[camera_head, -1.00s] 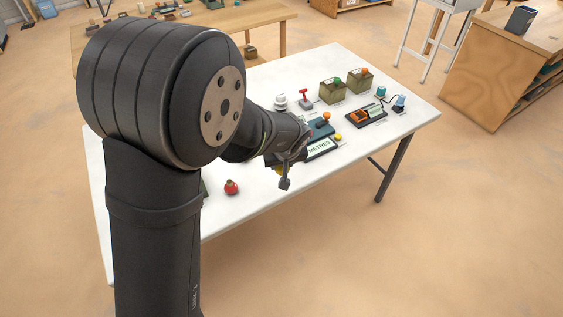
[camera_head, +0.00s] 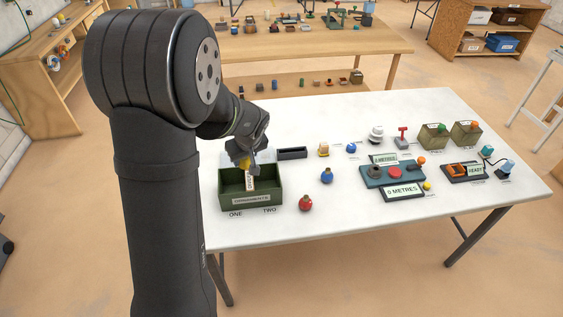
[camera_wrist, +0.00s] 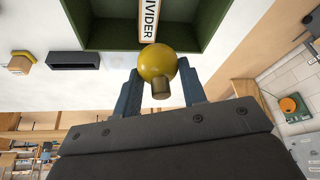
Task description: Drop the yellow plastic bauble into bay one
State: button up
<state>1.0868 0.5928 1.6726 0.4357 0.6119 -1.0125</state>
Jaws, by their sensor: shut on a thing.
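My gripper (camera_head: 243,160) is shut on the yellow bauble (camera_wrist: 157,60), which has a dull metal cap. In the head view the bauble (camera_head: 245,164) shows just under my gripper, above the back part of a green open box (camera_head: 270,200). The box's front carries an ornaments label; the table is marked ONE at its left and TWO at its right. A white divider (camera_head: 250,179) separates the two bays. In the wrist view the bauble lies in line with the end of the divider (camera_wrist: 150,20), overlapping the box's wall (camera_wrist: 105,45).
A black tray (camera_head: 292,153) stands behind and right of the box. A blue bauble (camera_head: 326,175) and a red bauble (camera_head: 305,203) lie right of it. Farther right are a teal device (camera_head: 392,174) and small olive bins (camera_head: 432,138).

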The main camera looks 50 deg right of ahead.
jog(key=shift+n, duration=0.4)
jog(key=shift+w+a+f, duration=0.35)
jog(key=shift+w+f, duration=0.15)
jog(key=shift+f, duration=0.45)
jog(key=shift+w+a+f, duration=0.4)
jog(key=shift+w+f, duration=0.1)
jog(key=shift+f, duration=0.5)
jog(key=shift+w+a+f, duration=0.35)
jog(key=shift+w+f, duration=0.15)
jog(key=shift+f, duration=0.45)
jog(key=o, duration=1)
jog(key=shift+r, duration=0.1)
jog(key=v, duration=1.7)
jog(key=shift+s+d, duration=0.25)
jog(key=shift+s, duration=0.05)
